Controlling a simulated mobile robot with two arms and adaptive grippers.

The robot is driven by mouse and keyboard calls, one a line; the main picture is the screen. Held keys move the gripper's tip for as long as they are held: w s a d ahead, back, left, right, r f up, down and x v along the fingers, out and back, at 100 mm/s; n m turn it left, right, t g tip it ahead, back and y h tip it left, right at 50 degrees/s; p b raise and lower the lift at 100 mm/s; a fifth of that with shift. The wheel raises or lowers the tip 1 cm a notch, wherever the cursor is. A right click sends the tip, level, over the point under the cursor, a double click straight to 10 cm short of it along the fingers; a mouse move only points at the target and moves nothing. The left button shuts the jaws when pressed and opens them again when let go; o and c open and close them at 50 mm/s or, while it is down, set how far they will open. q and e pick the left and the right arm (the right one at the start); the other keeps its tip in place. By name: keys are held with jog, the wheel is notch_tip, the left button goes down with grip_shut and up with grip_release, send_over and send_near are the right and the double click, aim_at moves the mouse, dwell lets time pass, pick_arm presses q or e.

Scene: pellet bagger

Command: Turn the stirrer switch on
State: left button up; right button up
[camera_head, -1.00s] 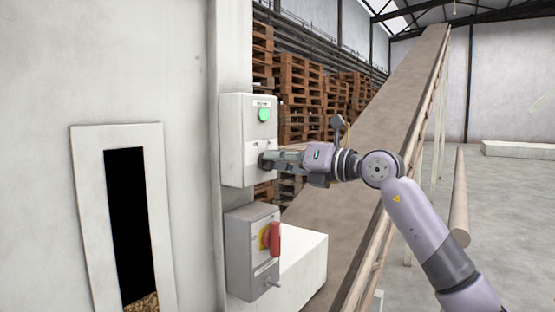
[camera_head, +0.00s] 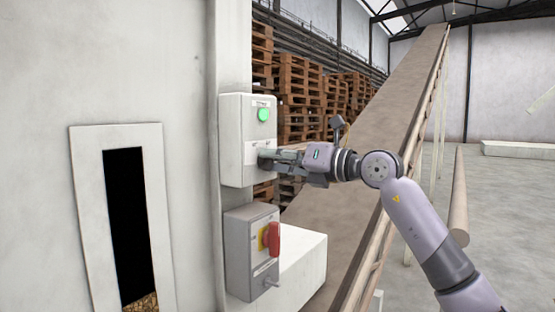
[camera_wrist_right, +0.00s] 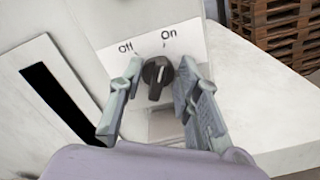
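The stirrer switch is a black rotary knob (camera_wrist_right: 157,76) on a white panel marked "Off" at left and "On" at right, seen in the right wrist view. Its pointer is near upright; I cannot tell exactly which mark it points to. My right gripper (camera_wrist_right: 159,72) is open, with one finger on each side of the knob and small gaps showing. In the head view, my right gripper (camera_head: 267,160) is at the lower front of the white control box (camera_head: 235,140) and hides the knob. My left gripper is not in view.
A green light or button (camera_head: 263,114) is on the box's upper part. Below hangs a grey box (camera_head: 240,255) with a red rotary handle (camera_head: 273,240). An inclined conveyor (camera_head: 385,120) runs behind my right arm. Pallets (camera_head: 300,95) are stacked at the back.

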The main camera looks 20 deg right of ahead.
jog(key=shift+s, duration=0.1)
jog(key=v, duration=1.2)
